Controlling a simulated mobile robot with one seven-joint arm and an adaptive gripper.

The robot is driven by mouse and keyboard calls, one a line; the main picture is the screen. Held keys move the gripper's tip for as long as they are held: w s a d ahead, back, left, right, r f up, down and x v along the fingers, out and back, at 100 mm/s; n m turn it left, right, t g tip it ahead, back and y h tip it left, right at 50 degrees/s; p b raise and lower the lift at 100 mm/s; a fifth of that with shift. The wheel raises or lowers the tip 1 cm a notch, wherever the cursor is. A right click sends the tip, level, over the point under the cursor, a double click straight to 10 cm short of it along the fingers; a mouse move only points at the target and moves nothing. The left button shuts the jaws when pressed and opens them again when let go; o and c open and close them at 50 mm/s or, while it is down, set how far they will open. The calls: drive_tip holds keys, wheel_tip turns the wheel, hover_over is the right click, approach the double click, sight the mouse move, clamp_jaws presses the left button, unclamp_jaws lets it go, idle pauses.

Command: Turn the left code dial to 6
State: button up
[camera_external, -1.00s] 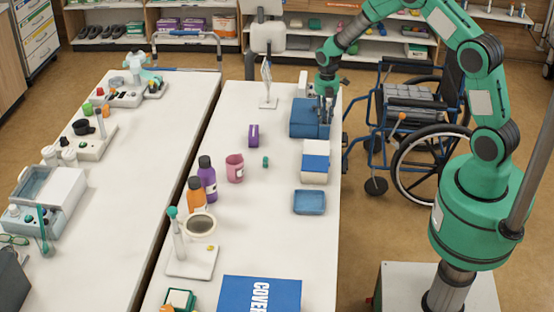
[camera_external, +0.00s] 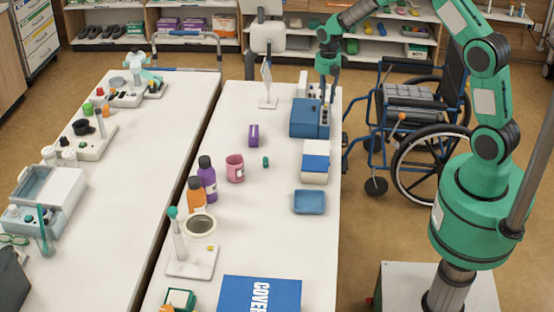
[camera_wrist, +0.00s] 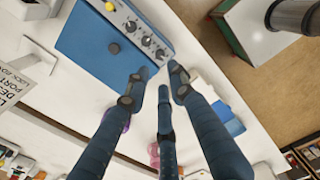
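The blue code box (camera_external: 305,119) stands near the far right end of the right table. In the wrist view its top is blue (camera_wrist: 92,42), and a grey panel edge carries three dark dials in a row: one (camera_wrist: 130,26), a middle one (camera_wrist: 146,40) and one (camera_wrist: 160,53) nearest my fingers. The dial marks are too small to read. My gripper (camera_external: 328,98) hangs beside the box's panel side. In the wrist view its three fingers (camera_wrist: 160,78) are spread apart with nothing between them, close to the panel's end; I cannot tell whether any touches.
A white box with a blue top (camera_external: 315,162) and a blue tray (camera_external: 309,202) stand on the near side. A white stand (camera_external: 268,98) is left of the code box. A wheelchair (camera_external: 420,125) is beside the table.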

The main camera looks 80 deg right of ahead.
wheel_tip(320, 180, up, 4)
drive_tip(key=m+p, duration=0.1)
drive_tip(key=m, duration=2)
drive_tip(key=shift+r+m, duration=0.15)
drive_tip(key=shift+m, duration=0.25)
idle(0.5)
idle(0.5)
